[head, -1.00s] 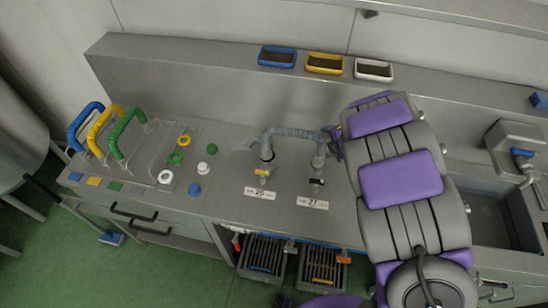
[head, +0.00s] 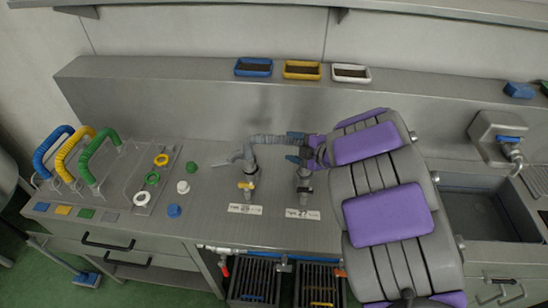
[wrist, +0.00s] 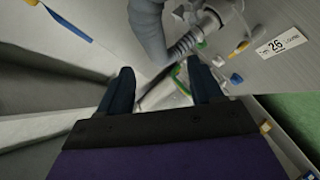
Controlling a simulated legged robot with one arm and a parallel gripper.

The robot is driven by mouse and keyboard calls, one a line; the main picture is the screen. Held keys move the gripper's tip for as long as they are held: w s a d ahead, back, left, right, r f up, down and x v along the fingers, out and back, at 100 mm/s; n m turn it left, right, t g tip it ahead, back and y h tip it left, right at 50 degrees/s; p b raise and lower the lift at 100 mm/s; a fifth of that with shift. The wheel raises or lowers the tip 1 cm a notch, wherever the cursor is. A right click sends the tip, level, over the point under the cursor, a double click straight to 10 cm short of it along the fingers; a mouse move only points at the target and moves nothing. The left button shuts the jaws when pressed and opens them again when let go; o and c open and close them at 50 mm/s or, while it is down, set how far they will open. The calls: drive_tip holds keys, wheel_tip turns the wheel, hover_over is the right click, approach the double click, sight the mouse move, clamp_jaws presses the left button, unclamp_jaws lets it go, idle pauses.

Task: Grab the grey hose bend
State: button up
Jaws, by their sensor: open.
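The grey hose bend (head: 266,140) is a ribbed arch over two upright pipe stubs on the steel bench. The left stub (head: 248,168) has a yellow lever and a label that seems to read 26; the right stub (head: 304,182) has a dark lever and a label reading 27. My gripper (head: 296,147) is open at the right end of the bend, its dark blue fingers partly covering that end. In the wrist view the ribbed hose (wrist: 188,42) runs beyond my open fingertips (wrist: 165,84); nothing is clamped. I cannot tell whether the fingers touch it.
Blue, yellow and green hose handles (head: 88,158) stand at the left, near several coloured caps (head: 183,187). Three small trays (head: 302,70) sit on the back ledge. A sink (head: 485,210) is at the right, dark crates (head: 255,283) below.

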sight(279, 142)
drive_tip(key=shift+w+a+f, duration=0.35)
drive_tip(key=shift+w+f, duration=0.05)
drive_tip(key=shift+w, duration=0.15)
drive_tip(key=shift+w+a+f, duration=0.35)
drive_tip(key=shift+w, duration=0.2)
drive_tip(key=shift+w+a+b, duration=0.2)
drive_tip(key=shift+a+b, duration=0.1)
drive_tip(key=shift+a, duration=0.25)
drive_tip(key=x, duration=0.2)
drive_tip(key=b+x, duration=0.1)
drive_tip(key=x, duration=0.1)
drive_tip(key=shift+w+a+r, duration=0.1)
drive_tip(key=shift+a, duration=0.4)
drive_tip(key=shift+w, duration=0.25)
drive_tip(key=shift+d, duration=0.2)
drive_tip(key=shift+c, duration=0.2)
drive_tip(key=shift+a, duration=0.35)
drive_tip(key=c, duration=0.6)
drive_tip(key=shift+d, duration=0.1)
clamp_jaws()
drive_tip(key=shift+f, duration=0.2)
